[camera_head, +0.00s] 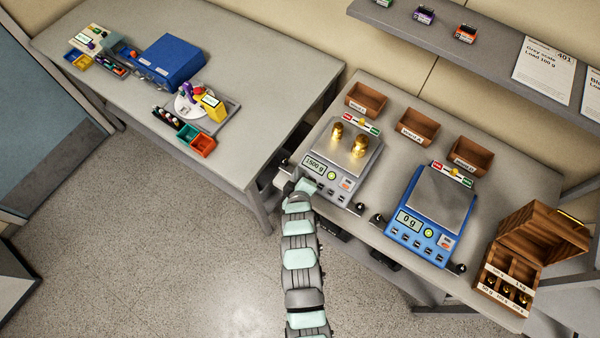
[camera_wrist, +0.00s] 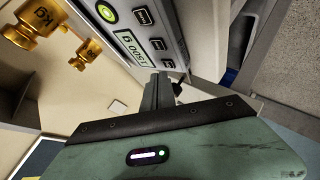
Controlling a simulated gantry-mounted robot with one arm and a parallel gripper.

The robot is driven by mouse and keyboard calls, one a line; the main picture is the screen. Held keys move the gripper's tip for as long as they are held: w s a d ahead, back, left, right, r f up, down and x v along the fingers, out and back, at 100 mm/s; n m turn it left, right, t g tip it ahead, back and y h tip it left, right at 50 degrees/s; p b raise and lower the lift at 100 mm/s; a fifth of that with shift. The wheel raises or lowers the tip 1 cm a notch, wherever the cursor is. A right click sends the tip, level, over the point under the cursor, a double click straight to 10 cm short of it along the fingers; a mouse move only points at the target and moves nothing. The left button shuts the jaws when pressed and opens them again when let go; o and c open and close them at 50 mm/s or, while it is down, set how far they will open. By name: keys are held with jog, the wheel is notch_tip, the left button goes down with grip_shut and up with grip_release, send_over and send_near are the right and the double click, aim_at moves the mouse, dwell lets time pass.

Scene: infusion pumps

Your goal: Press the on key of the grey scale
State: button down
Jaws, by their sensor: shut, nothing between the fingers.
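The grey scale (camera_head: 365,167) stands on the right-hand table, its display reading 1500 g. Two brass weights (camera_head: 337,132) stand upright on its pan. Its front panel also shows in the wrist view (camera_wrist: 185,25), with the display, a green round mark and several dark keys (camera_wrist: 158,44). Their lettering is too small to tell which is the on key. My gripper (camera_head: 306,184) is at the panel's front left corner. In the wrist view its fingers (camera_wrist: 160,80) are shut and empty, close to the panel's end key; I cannot tell whether they touch.
A blue scale (camera_head: 437,203) reading 0 g stands to the right. Wooden trays (camera_head: 417,127) stand behind the scales, and an open wooden weight box (camera_head: 512,265) is at far right. A shelf (camera_head: 470,45) overhangs the back. Another table (camera_head: 265,70) is at left, with a gap between.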

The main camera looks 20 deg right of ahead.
jog(key=shift+d+f, duration=0.1)
jog(key=shift+f, duration=0.25)
jog(key=shift+w+f+b, duration=0.1)
jog(key=shift+f+b, duration=0.1)
jog(key=shift+b, duration=0.1)
jog(key=shift+r, duration=0.1)
dwell(0.3)
jog(key=shift+r, duration=0.5)
jog(key=shift+r, duration=0.1)
notch_tip(320, 180, up, 6)
jog(key=s+a+p, duration=0.1)
jog(key=p, duration=0.1)
jog(key=shift+a+p, duration=0.3)
jog(key=shift+p, duration=0.05)
jog(key=shift+f, duration=0.2)
